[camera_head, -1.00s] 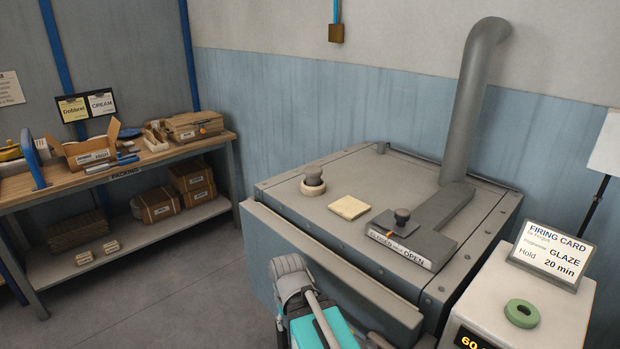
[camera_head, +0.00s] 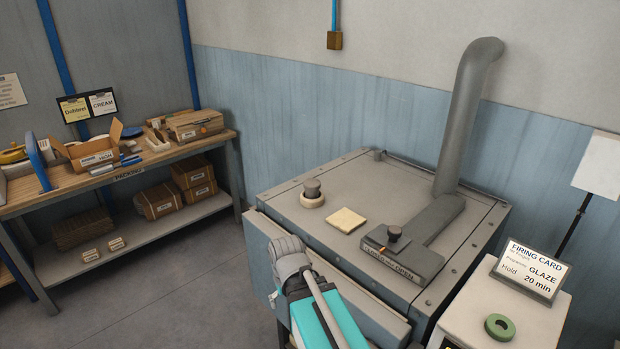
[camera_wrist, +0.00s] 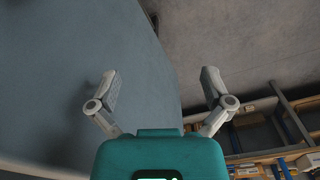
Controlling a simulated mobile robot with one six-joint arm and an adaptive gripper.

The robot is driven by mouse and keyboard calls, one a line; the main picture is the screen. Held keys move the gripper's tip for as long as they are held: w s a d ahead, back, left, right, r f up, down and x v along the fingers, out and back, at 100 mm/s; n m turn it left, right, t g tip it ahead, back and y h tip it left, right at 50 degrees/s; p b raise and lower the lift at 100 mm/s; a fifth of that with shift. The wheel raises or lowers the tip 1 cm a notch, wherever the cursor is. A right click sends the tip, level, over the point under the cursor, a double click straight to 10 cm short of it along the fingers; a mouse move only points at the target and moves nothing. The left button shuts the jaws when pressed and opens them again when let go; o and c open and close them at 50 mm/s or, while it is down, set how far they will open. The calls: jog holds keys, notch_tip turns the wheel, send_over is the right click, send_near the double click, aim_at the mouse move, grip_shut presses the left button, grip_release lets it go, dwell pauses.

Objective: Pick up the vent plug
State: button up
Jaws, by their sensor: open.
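The vent plug appears to be the dark grey knob (camera_head: 312,186) seated in a pale ring (camera_head: 312,200) on the flat top of the kiln-like dryer (camera_head: 330,170), towards its left side. It stands upright. My gripper (camera_wrist: 162,82) shows in the wrist view with its two grey fingers spread wide and nothing between them. It faces a blue-grey surface, and the plug is not in that view. In the head view my arm is at the bottom centre, in front of the dryer, apart from the plug; the fingers cannot be made out there.
A yellowish square pad (camera_head: 346,220) lies right of the plug. A firing card (camera_head: 533,270) and green ring (camera_head: 499,327) stand on a pale cabinet at right.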

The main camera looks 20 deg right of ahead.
notch_tip(320, 180, up, 8)
jog(key=w+p, duration=0.1)
jog(key=p, duration=0.5)
jog(key=w+d+r+m+t+h, duration=0.1)
jog(key=w+d+m+h, duration=0.1)
jog(key=w, duration=0.1)
jog(key=w+d+r+m+t+h+p, duration=0.1)
jog(key=w+d+r+m+h, duration=0.1)
jog(key=w, duration=0.2)
jog(key=w+d+r+m+h, duration=0.2)
jog(key=w, duration=0.1)
jog(key=shift+w+m+t+h+p, duration=0.3)
jog(key=shift+w+m+t+p, duration=0.1)
jog(key=w+r+m+t+h+p, duration=0.1)
jog(key=w+r+m+t+h, duration=0.2)
jog(key=w+r, duration=0.5)
jog(key=shift+w+r+m+t+h, duration=0.3)
jog(key=shift+r+m+t+h, duration=0.15)
jog(key=shift+m+h, duration=0.5)
jog(key=shift+w+d+f, duration=0.1)
jog(key=shift+d, duration=0.1)
